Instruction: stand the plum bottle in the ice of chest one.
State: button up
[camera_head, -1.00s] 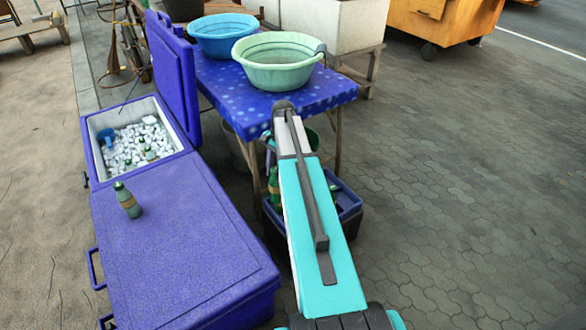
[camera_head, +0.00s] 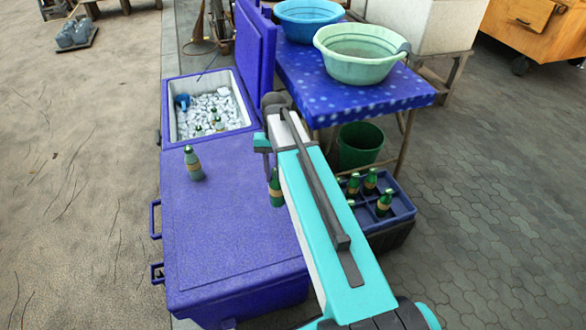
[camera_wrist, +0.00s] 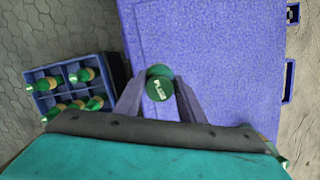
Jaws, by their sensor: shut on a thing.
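My gripper (camera_wrist: 160,88) is shut on a green bottle (camera_head: 276,188), which hangs upright beneath it. In the wrist view the bottle's cap (camera_wrist: 159,71) reads PLUM. The bottle is over the right part of the closed purple lid (camera_head: 225,235); the gap below it is unclear. The open chest (camera_head: 171,108) with white ice (camera_head: 222,101) lies beyond that lid, to the left of my gripper; no number shows on it. Two bottles (camera_head: 219,123) stand in the near part of the ice, and a blue scoop (camera_head: 182,101) is at its left.
Another green bottle (camera_head: 193,163) stands on the closed lid. The chest's raised lid (camera_head: 255,50) stands upright at the ice's right. A spotted table (camera_head: 350,100) with two basins is farther right. A crate of bottles (camera_head: 400,212) and a green bucket (camera_head: 361,146) are below it.

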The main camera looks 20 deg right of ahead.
jog(key=s+a+r+n+h, duration=0.1)
jog(key=s+a+r+n, duration=0.1)
jog(key=a+n, duration=0.3)
jog(key=a, duration=0.4)
jog(key=shift+s+p, duration=0.2)
jog(key=shift+p, duration=0.15)
jog(key=shift+r, duration=0.1)
